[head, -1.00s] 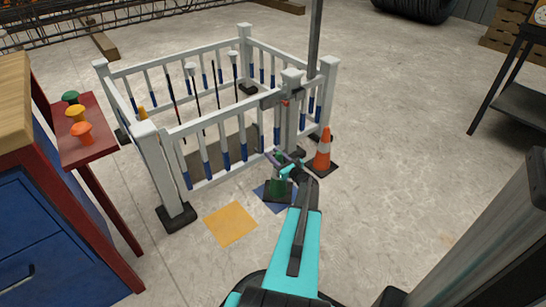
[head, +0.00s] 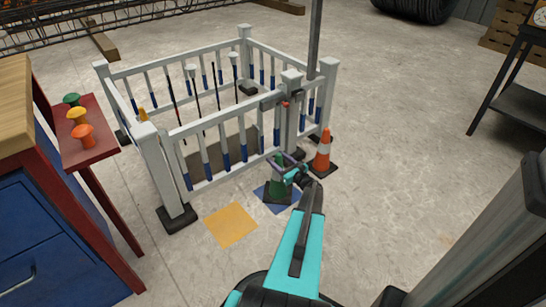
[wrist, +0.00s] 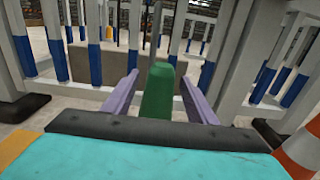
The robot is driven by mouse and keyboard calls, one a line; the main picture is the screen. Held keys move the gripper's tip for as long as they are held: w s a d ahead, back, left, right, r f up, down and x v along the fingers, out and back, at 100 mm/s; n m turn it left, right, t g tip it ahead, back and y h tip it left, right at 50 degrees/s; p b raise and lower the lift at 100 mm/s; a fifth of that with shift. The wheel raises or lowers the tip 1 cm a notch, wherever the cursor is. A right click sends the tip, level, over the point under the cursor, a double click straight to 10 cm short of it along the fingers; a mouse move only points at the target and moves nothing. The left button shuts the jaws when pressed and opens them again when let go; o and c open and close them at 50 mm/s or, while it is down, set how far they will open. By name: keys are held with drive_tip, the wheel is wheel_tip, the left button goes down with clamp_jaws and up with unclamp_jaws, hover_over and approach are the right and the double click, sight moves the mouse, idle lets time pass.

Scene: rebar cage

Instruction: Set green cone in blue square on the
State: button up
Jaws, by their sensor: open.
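The green cone (head: 279,183) stands upright with its dark base on the blue square (head: 291,203) on the floor, in front of the white railing. Part of the blue square is hidden under the cone's base. My gripper (head: 287,161) is at the cone's top in the head view. In the wrist view the green cone (wrist: 158,92) stands between my gripper's purple fingers (wrist: 160,95), which are spread apart with a gap on each side of it.
The white railing (head: 215,152) stands close behind the cone. An orange and white cone (head: 323,150) stands to the right, near the railing's corner. A yellow square (head: 231,224) lies bare on the floor to the left. A red shelf (head: 97,147) with colored knobs is at far left.

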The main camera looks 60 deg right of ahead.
drive_tip(key=p+v, duration=0.1)
drive_tip(key=v, duration=0.8)
drive_tip(key=shift+p, duration=0.4)
drive_tip(key=shift+s, duration=0.15)
drive_tip(key=shift+s, duration=0.1)
